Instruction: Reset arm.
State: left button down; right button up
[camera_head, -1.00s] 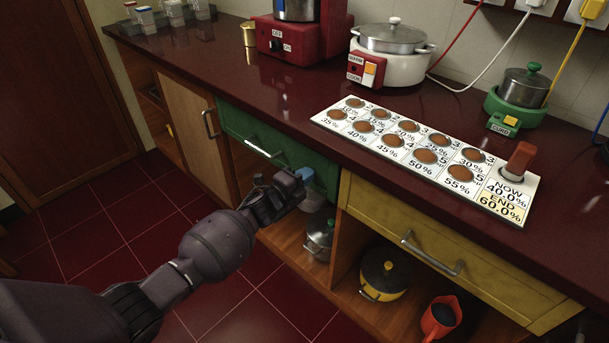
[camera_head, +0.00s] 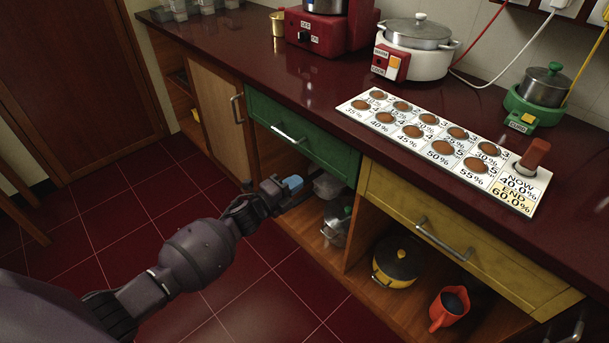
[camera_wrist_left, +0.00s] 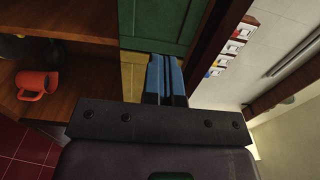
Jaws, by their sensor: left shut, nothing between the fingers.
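My left gripper (camera_head: 292,183) comes in from the left in the head view, in front of the open shelf below the green drawer (camera_head: 318,142). Its blue fingers are together with nothing between them. They also show in the left wrist view (camera_wrist_left: 166,76), in front of the green drawer front (camera_wrist_left: 160,22). The gripper appears apart from the drawer handle (camera_head: 288,134). My right gripper is in neither view.
The yellow drawer (camera_head: 475,240) appears shut. Below it stand a yellow pot (camera_head: 396,262) and an orange mug (camera_head: 449,308). Red floor tiles to the left are clear.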

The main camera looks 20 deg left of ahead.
pick_arm(q)
jog(key=shift+s+a, duration=0.25)
jog(key=shift+s, duration=0.4)
